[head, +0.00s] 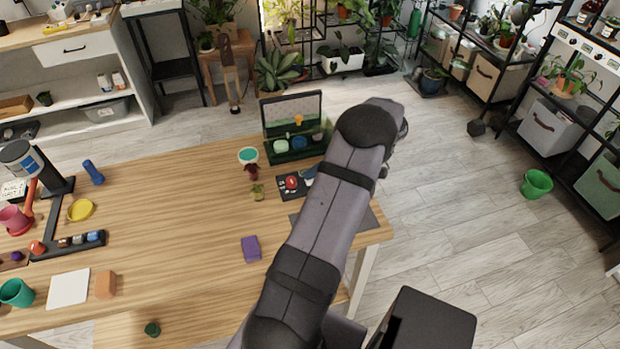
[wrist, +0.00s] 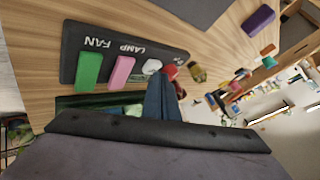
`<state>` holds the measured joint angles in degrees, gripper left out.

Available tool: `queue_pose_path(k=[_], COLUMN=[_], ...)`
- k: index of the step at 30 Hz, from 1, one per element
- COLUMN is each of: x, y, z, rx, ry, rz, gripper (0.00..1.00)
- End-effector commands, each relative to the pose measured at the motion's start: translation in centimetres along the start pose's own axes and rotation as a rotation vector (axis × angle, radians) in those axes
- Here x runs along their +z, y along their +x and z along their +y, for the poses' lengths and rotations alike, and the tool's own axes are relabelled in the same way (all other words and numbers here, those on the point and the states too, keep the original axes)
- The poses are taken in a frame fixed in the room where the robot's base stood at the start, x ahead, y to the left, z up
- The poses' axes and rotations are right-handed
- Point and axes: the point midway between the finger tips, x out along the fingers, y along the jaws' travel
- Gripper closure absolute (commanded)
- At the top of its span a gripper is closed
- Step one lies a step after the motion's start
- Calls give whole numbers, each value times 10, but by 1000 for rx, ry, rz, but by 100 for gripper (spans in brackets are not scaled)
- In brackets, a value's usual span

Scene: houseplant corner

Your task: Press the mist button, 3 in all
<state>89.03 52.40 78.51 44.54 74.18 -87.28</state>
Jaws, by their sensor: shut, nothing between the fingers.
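A dark control panel (head: 284,194) lies on the wooden table, left of my arm. In the wrist view the panel (wrist: 72,50) carries the words FAN and LAMP; a further label is too small to read. It bears a green button (wrist: 89,71), a pink button (wrist: 121,71) and a small white piece (wrist: 152,66). A red round button (wrist: 170,71) shows just beyond my fingertips, partly hidden; it also shows in the head view (head: 291,182). My gripper (wrist: 162,82) is shut and empty, its tips close to the red button. I cannot tell whether they touch it.
A dark green open case (head: 291,127) stands behind the panel. A white pot with teal top (head: 248,156), a dark red plant (head: 252,172) and an olive-green piece (head: 258,192) stand to its left. A purple block (head: 251,248) lies nearer. The table's middle is clear.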

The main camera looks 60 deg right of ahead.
Motion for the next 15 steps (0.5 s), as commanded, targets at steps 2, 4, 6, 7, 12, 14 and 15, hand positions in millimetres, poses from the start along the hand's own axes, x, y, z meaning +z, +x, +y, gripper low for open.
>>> queue_pose_path(k=[2,4,6,7,12,14,15], x=[-3,-4,-5,-5,-6,-6,-6], y=[-4,-6,-7,-8,-8,-8,-8], z=[-3,-4,-5,-5,-5,-5,-5], rx=[0,0,0,0,0,0,0], ry=[0,0,0,0,0,0,0], rz=[0,0,0,0,0,1,1], gripper=[100,100,100,100,100,100,100])
